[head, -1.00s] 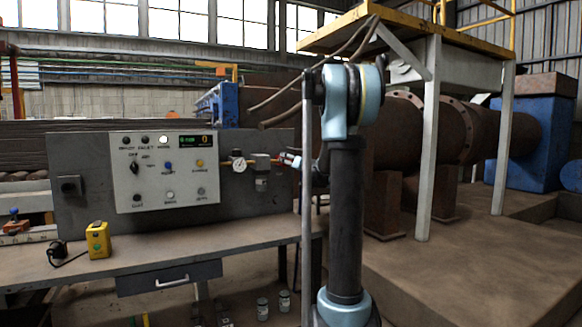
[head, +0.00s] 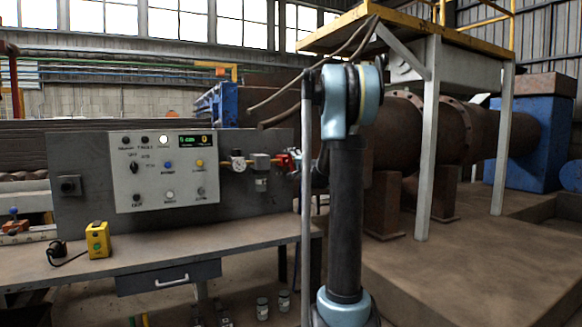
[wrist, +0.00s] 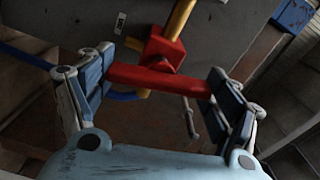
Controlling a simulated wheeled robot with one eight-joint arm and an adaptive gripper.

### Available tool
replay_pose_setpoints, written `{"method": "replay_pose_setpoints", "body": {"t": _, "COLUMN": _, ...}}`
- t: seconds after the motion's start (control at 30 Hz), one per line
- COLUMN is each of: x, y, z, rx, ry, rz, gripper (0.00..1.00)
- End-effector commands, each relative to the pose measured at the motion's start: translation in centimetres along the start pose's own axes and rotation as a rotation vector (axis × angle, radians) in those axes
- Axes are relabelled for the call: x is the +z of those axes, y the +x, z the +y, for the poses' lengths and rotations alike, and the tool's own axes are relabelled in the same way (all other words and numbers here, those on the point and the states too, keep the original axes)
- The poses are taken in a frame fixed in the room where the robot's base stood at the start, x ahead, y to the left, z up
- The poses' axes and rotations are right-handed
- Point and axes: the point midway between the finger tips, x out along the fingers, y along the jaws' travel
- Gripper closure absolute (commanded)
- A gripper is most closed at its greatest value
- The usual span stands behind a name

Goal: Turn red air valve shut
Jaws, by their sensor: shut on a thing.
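The red air valve has a red block body (wrist: 165,47) on a yellow pipe (wrist: 181,17) in the wrist view. Its red bar handle (wrist: 158,80) lies roughly crosswise to the pipe. My gripper (wrist: 160,82) has one blue-grey finger at each end of the handle and is shut on it. In the head view the valve (head: 283,162) shows as a small red patch right of the regulator, and my arm partly hides the gripper there.
A control panel (head: 125,205) with knobs and a display stands behind the workbench (head: 200,250). A gauge (head: 238,158) and a regulator (head: 261,163) sit left of the valve. A yellow box (head: 98,240) stands on the bench. A blue hose (wrist: 25,57) runs near the left finger.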

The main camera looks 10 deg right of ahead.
Motion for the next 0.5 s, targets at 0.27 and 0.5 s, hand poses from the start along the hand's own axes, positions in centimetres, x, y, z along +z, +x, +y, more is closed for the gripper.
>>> {"method": "replay_pose_setpoints", "body": {"t": 0.27, "x": -0.3, "y": -0.14, "z": 0.27, "rx": 0.002, "ry": 0.144, "rz": 0.008, "gripper": 0.41}}
{"method": "replay_pose_setpoints", "body": {"t": 0.5, "x": -0.28, "y": -0.17, "z": 0.33, "rx": 0.002, "ry": 0.199, "rz": 0.008, "gripper": 0.41}}
